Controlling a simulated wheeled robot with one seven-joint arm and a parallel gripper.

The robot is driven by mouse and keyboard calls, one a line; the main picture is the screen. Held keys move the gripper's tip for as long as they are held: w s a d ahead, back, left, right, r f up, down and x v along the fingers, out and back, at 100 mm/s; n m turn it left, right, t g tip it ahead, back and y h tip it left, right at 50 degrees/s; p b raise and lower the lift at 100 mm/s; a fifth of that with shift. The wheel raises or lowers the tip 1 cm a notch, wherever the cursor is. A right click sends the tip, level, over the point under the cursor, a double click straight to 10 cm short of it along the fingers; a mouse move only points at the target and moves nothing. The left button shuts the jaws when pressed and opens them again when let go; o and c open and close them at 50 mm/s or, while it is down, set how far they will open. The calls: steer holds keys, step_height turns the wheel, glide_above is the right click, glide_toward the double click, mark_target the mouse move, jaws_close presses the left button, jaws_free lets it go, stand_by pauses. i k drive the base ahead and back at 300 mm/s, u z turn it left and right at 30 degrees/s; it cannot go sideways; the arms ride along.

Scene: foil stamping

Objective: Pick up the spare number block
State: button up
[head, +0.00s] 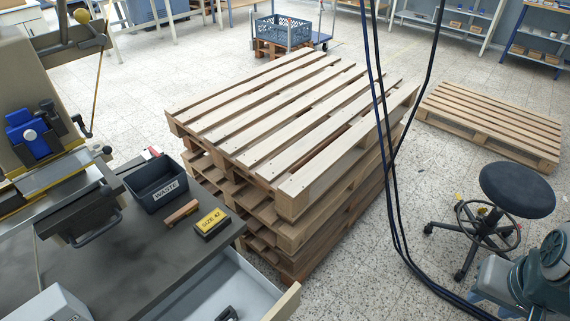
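A dark block with a yellow top marked "SIZE 42" (212,222) lies near the right edge of the dark bench top. An open pale drawer (250,289) is below that edge. A small dark object (227,314) lies in the drawer, cut off by the bottom of the picture and too partial to identify. I cannot tell for sure which of these is the spare number block. My gripper is not in view.
A black bin marked "WASTE" (156,184) and a brown wooden piece (181,212) stand on the bench (110,265). A press (50,130) is at left. Stacked pallets (290,115) fill the middle. A stool (517,190) and hanging dark cables (389,170) are at right.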

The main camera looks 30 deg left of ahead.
mark_target(209, 226)
steer(key=u, duration=0.3)
steer(key=i, duration=1.05)
steer(key=u, duration=1.35)
steer(key=i, duration=0.5)
steer(key=u, duration=0.45)
